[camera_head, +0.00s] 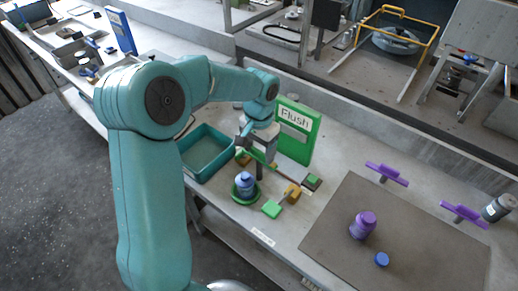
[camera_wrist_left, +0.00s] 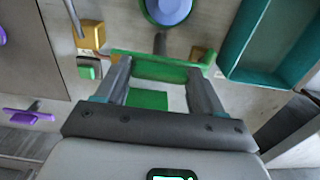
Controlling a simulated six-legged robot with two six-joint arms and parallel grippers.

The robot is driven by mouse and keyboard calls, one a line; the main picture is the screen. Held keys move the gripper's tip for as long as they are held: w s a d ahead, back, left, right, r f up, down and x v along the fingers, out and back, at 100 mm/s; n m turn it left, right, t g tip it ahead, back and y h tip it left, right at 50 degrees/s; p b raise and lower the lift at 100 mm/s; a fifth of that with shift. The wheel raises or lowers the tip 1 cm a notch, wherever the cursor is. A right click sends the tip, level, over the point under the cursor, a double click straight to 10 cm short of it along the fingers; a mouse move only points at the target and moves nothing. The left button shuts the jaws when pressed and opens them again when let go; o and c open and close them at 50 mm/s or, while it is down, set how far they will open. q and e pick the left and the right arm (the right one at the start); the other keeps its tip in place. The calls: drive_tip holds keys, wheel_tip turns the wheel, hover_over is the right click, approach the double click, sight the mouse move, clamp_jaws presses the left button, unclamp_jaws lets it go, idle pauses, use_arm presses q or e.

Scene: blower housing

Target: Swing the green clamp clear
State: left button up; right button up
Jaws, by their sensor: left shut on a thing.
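The green clamp (camera_head: 257,155) shows in the head view as a thin green bar by a dark post, just behind a blue housing (camera_head: 245,182) on a round green base (camera_head: 243,197). My left gripper (camera_head: 250,142) reaches down onto the bar from behind. In the left wrist view the green clamp (camera_wrist_left: 155,68) lies across between the two fingers of my left gripper (camera_wrist_left: 158,75), which is shut on it. The blue housing (camera_wrist_left: 168,8) is cut off at the top of that view. Finger contact is partly hidden in the head view. My right gripper is not in view.
A teal tray (camera_head: 188,172) stands left of the clamp, and a green "Flush" panel (camera_head: 298,133) stands behind. Yellow (camera_head: 292,194) and green (camera_head: 271,209) blocks lie close in front. A grey mat (camera_head: 410,245) at right holds a purple piece (camera_head: 363,225) and a blue cap (camera_head: 382,259).

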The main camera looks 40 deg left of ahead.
use_arm(q)
drive_tip(key=shift+w+r, duration=0.2)
drive_tip(key=shift+r, duration=0.05)
drive_tip(key=o, duration=1)
drive_tip(key=shift+o, duration=0.2)
drive_tip(key=shift+s+f, duration=0.1)
wheel_tip(320, 180, up, 16)
drive_tip(key=shift+r+p, duration=0.2)
drive_tip(key=shift+p, duration=0.25)
